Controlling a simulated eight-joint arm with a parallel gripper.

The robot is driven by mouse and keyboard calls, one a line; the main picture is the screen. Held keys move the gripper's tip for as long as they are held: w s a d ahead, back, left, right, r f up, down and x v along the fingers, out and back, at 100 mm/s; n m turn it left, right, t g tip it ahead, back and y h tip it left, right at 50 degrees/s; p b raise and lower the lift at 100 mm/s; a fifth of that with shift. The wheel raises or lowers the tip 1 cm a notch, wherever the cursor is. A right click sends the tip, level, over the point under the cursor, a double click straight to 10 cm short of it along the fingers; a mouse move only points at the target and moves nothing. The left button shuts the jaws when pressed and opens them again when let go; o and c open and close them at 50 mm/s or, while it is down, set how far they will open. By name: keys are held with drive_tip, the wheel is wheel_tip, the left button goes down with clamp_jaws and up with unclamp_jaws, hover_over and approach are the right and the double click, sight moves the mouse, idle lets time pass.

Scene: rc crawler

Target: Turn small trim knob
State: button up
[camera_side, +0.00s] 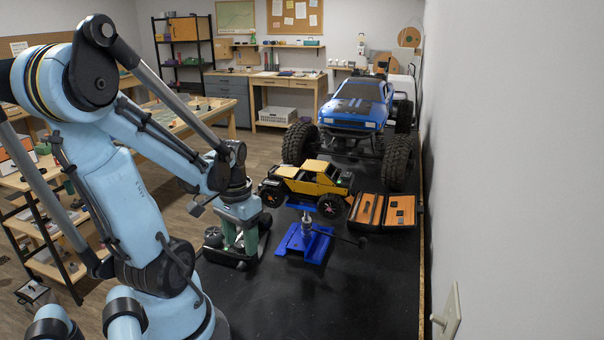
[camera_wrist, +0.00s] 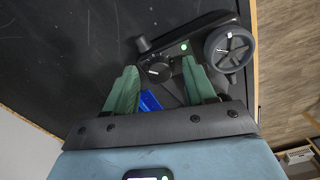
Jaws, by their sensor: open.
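The radio transmitter (camera_wrist: 195,40) is dark, with a grey spoked wheel (camera_wrist: 229,48) at its right end in the wrist view. A small round black knob (camera_wrist: 158,72) with a pale mark sits on its face, beside a green light. My gripper (camera_wrist: 158,66) is open, its green fingers pointing at the transmitter, with the knob between the fingertips in this view. Whether the fingers touch it cannot be told. In the side view, my gripper (camera_side: 243,246) points down over the transmitter (camera_side: 217,243) on the black table, hiding part of it.
A blue stand (camera_side: 303,243) with an upright post is right of my gripper. Behind it are a yellow crawler (camera_side: 310,178), an open case with orange inside (camera_side: 385,210) and a large blue truck (camera_side: 357,108). The black table's front (camera_side: 320,305) is clear; a wall borders the right.

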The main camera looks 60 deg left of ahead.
sight(242, 244)
drive_tip(key=shift+r, duration=0.1)
wheel_tip(242, 244, up, 12)
idle(0.9)
drive_tip(key=shift+w, duration=0.1)
drive_tip(key=w+d+f+m+t, duration=0.3)
drive_tip(key=w+d+m+t, duration=0.2)
drive_tip(key=w+d, duration=0.8)
drive_tip(key=d+t, duration=0.2)
drive_tip(key=d, duration=0.2)
drive_tip(key=shift+w+f+m, duration=0.15)
drive_tip(key=shift+m, duration=0.25)
drive_tip(key=shift+a, duration=0.1)
